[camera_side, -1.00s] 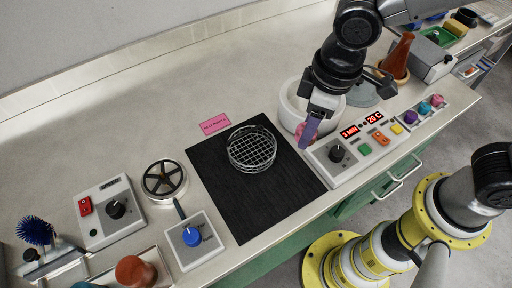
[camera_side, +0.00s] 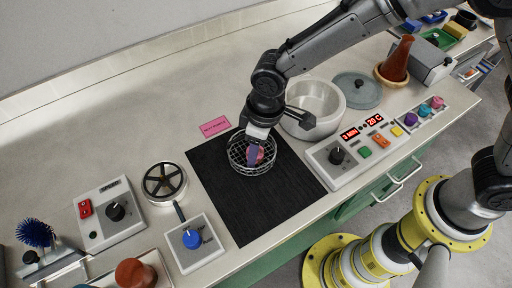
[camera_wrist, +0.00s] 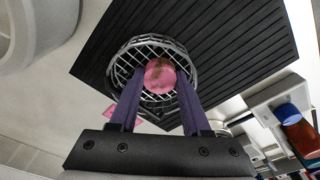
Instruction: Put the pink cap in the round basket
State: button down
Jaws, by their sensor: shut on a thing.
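The pink cap (camera_wrist: 160,76) is between the fingertips of my gripper (camera_wrist: 156,84), which is shut on it. In the side view the cap (camera_side: 258,154) shows at the fingertips of my gripper (camera_side: 254,156), over the round basket. The round wire basket (camera_side: 236,167) stands on the black mat. In the wrist view the basket (camera_wrist: 117,62) rings the cap from behind. The cap appears within the basket's outline; I cannot tell whether it touches the mesh floor. My fingers hide part of the basket.
The black ribbed mat (camera_side: 250,215) lies under the basket. A white round pot (camera_side: 322,98), empty inside, stands to the right, with its grey lid (camera_side: 357,90) behind. A control panel (camera_side: 362,145) is right of the mat. A pink label (camera_side: 214,126) lies behind the mat.

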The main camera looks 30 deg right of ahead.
aim_at(263, 153)
jog(key=shift+f, duration=0.4)
jog(key=c, duration=0.6)
grip_release()
jog(key=shift+c, duration=0.2)
notch_tip(263, 153, up, 12)
jog(key=s, duration=0.1)
jog(key=shift+d+r, duration=0.2)
jog(key=shift+d, duration=0.25)
jog(key=shift+d+r, duration=0.1)
